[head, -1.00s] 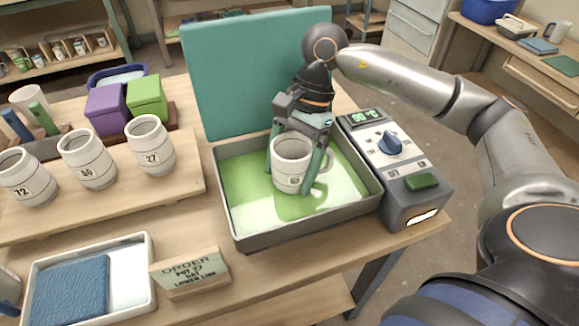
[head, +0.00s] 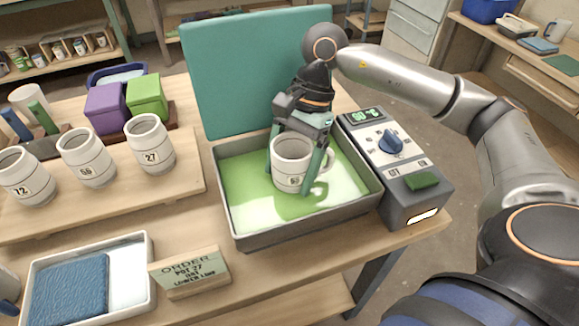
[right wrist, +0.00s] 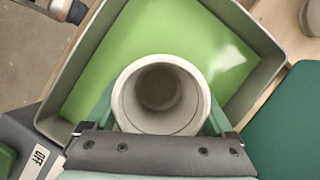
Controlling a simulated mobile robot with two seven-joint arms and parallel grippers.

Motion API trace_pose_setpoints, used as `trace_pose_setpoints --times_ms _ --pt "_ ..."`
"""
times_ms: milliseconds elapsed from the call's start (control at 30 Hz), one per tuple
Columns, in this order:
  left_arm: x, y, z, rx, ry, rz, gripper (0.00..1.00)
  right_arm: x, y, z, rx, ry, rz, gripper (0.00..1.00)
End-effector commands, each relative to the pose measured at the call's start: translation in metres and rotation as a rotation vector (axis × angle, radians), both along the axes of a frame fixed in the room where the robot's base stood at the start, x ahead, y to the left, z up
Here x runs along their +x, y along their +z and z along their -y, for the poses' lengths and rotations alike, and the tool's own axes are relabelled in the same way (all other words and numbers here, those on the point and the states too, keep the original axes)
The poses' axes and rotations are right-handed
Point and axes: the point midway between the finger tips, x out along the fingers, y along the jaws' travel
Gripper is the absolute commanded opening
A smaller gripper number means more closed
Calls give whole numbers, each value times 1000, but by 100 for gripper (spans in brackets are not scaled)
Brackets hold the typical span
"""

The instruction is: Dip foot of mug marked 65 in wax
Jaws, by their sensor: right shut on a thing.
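A white mug with a dark marking on its front (head: 291,168) is upright at the wax pan (head: 308,226), over the green wax (head: 245,195). My right gripper (head: 297,165) is shut on the mug, one finger on each side. The mug's foot is at or just over the wax; I cannot tell whether it touches. In the right wrist view the mug (right wrist: 160,95) shows from above, empty, between the fingers, with green wax around it. The marking is too small to read surely. My left gripper is not in view.
A control box (head: 400,170) with a blue dial stands right of the pan. A teal panel (head: 250,75) rises behind it. Pots marked 72, 66 and 27 (head: 150,145) stand on a board at left. A tray with a blue pad (head: 150,262) and an order sign (head: 190,272) are in front.

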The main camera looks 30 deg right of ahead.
Motion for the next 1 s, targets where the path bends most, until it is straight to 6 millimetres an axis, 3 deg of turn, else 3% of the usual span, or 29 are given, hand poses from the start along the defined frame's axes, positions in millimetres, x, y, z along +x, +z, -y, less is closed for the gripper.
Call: trace_pose_setpoints --times_ms 333,733,1000 --pt "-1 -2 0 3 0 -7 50 0 2 0 1 0 2 10" --pt "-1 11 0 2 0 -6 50 0 21 0 2 0 2 10" --pt "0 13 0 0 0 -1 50 0 23 0 1 0 1 10"
